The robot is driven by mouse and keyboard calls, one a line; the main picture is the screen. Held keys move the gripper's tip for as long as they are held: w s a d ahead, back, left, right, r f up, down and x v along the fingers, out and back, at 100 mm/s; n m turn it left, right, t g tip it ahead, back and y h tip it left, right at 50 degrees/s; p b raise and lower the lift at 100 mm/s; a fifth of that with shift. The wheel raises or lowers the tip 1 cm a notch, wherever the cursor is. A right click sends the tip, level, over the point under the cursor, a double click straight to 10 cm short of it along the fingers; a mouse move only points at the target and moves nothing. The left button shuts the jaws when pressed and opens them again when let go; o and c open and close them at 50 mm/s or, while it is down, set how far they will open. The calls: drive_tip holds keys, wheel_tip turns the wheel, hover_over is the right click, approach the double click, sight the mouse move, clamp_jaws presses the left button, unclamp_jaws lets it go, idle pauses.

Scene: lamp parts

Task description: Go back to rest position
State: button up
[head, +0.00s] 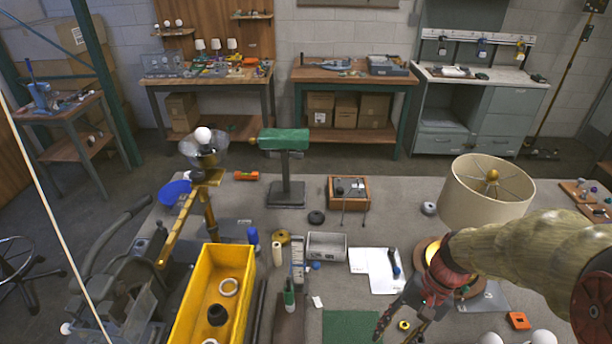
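My arm reaches in from the right in a beige sleeve, with a red wrist over the bench. My gripper (398,330) points down and left near the front of the bench. Its dark fingers look spread apart, with nothing visible held between them. A lamp with a cream shade (487,200) stands behind my arm, and my forearm hides its lower part. A round brown and brass base (428,250) shows partly behind my wrist.
A yellow bin (243,262) holds rings. A green-topped stand (286,188), a wooden box (349,181), white paper (368,262) and a green mat (350,326) are on the grey bench. White bulbs (543,337) lie by the front edge below my forearm.

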drive_tip(key=s+r+n+t+h, duration=0.2)
drive_tip(key=r+n+t, duration=0.1)
drive_tip(key=r, duration=0.6)
drive_tip(key=s+a+r+n+t+h, duration=0.1)
drive_tip(key=s+r+n+t+h, duration=0.1)
drive_tip(key=r, duration=0.8)
drive_tip(key=s+n+t, duration=0.1)
drive_tip(key=t, duration=0.1)
drive_tip(key=shift+t, duration=0.4)
